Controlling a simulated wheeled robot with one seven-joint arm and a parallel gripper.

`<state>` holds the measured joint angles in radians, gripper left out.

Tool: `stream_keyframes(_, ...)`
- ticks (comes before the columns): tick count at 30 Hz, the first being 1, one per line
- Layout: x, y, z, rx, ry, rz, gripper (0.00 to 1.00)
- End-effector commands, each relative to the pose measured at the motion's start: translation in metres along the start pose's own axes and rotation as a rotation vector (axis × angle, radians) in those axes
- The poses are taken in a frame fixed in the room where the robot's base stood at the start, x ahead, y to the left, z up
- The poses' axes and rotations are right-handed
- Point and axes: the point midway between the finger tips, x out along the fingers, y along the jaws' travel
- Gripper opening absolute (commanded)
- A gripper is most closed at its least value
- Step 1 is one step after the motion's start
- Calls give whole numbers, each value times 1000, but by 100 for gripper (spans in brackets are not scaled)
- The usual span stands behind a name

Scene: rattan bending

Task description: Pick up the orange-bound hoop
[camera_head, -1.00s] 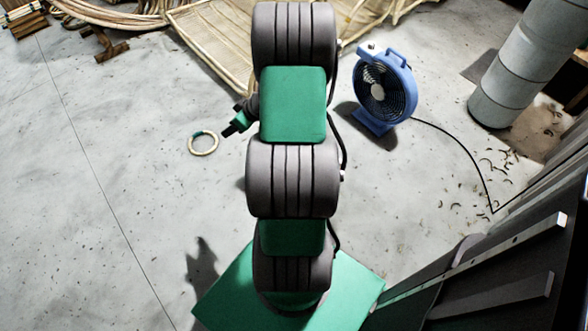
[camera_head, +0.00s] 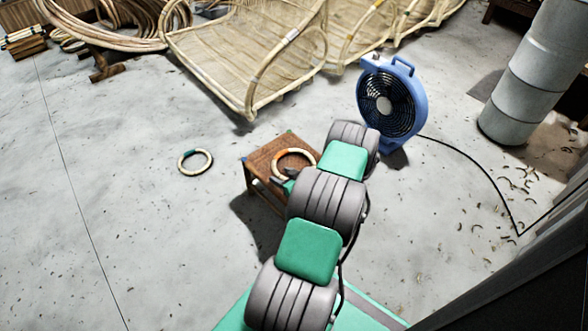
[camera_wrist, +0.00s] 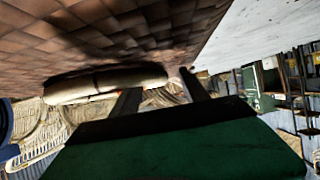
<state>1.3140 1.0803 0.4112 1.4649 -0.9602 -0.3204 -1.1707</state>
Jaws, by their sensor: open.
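The orange-bound hoop (camera_head: 294,151), pale with an orange wrap, lies on a small stool with a brown woven top (camera_head: 262,153). In the wrist view a pale rounded bar, which appears to be the hoop (camera_wrist: 100,84), lies against the woven surface (camera_wrist: 110,35), just ahead and left of my fingers. My gripper (camera_wrist: 158,94) is open, its two dark fingers apart, close to the stool top. The near finger end seems beside or overlapping the hoop; I cannot tell if they touch.
A green-bound hoop (camera_head: 194,151) lies on the floor left of the stool. A blue fan (camera_head: 391,103) stands to the right behind my arm, its cable trailing right. Rattan frames (camera_head: 232,60) fill the back. A grey duct (camera_head: 533,80) stands far right.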

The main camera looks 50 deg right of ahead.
Motion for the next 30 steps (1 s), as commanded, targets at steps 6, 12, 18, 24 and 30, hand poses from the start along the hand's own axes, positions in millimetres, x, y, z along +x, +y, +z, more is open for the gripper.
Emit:
stream_keyframes(6,0,0,-1,1,-1,0,50)
stream_keyframes(12,0,0,-1,1,-1,-1,33)
stream_keyframes(18,0,0,-1,1,-1,-1,17)
stream_keyframes(24,0,0,0,1,-1,-1,0)
stream_keyframes(30,0,-1,0,1,-2,-2,0)
